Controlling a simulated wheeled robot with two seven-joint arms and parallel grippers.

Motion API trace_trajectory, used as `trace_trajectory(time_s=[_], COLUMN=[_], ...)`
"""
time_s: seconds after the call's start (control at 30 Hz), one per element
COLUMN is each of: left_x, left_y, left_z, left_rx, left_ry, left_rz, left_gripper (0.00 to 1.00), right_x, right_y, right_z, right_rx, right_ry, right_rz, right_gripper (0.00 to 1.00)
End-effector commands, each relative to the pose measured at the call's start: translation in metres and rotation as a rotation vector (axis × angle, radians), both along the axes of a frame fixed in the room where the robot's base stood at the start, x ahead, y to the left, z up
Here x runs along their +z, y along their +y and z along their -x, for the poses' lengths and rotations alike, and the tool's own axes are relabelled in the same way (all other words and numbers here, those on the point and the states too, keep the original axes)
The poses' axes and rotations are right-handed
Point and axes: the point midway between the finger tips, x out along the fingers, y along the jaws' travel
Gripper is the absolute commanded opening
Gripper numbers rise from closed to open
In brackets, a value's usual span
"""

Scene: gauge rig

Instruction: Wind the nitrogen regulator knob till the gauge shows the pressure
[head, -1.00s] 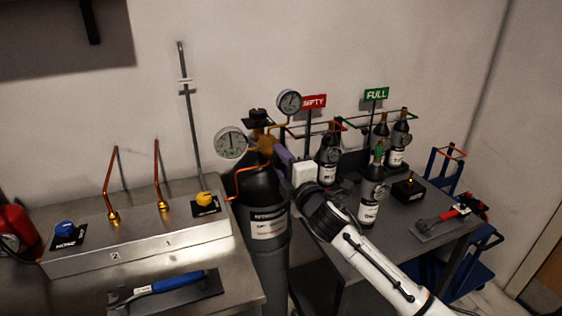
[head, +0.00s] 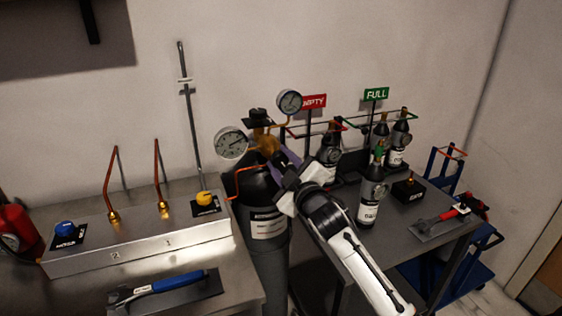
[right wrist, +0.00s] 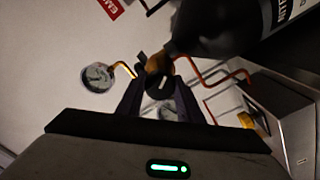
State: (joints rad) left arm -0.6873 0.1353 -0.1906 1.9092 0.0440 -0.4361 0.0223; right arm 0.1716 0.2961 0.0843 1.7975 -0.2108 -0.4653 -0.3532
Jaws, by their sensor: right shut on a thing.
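The dark nitrogen cylinder (head: 262,190) stands between the bench and the table, with a brass regulator (head: 266,141) on top. Two round white gauges sit on it: the left gauge (head: 231,142), its needle tilted up to the right, and the upper right gauge (head: 289,102). The numbers are too small to read. My right gripper (head: 277,160) is at the front of the regulator and hides the knob in the head view. In the right wrist view its fingers are shut on the dark regulator knob (right wrist: 158,89). My left gripper is out of view.
The steel bench (head: 240,285) at left carries a block with copper pipes, a blue knob (head: 65,229), a yellow knob (head: 204,198) and a blue-handled wrench (head: 165,284). The right table (head: 400,235) holds several bottles and a red tool (head: 450,217).

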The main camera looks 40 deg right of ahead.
Motion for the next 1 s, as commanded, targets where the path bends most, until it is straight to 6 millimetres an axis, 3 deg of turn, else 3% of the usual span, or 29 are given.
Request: trace_trajectory(time_s=[0.57, 0.6, 0.7, 1.0], left_x=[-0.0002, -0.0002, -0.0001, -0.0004], left_y=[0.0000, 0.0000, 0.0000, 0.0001], left_z=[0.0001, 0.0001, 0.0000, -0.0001], left_rx=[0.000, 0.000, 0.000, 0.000], left_ry=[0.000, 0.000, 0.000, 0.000], left_rz=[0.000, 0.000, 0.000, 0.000], left_gripper=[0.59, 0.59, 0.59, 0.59], right_x=[-0.0013, -0.0013, -0.0012, -0.0006], right_y=[0.0002, 0.0002, 0.0002, 0.0004], right_z=[0.0001, 0.0001, 0.0001, 0.0010], right_rx=[0.000, 0.000, 0.000, 0.000], right_ry=[-0.005, -0.005, -0.005, -0.007], right_rz=[-0.035, -0.035, -0.034, -0.033], right_gripper=[0.11, 0.36, 0.52, 0.52])
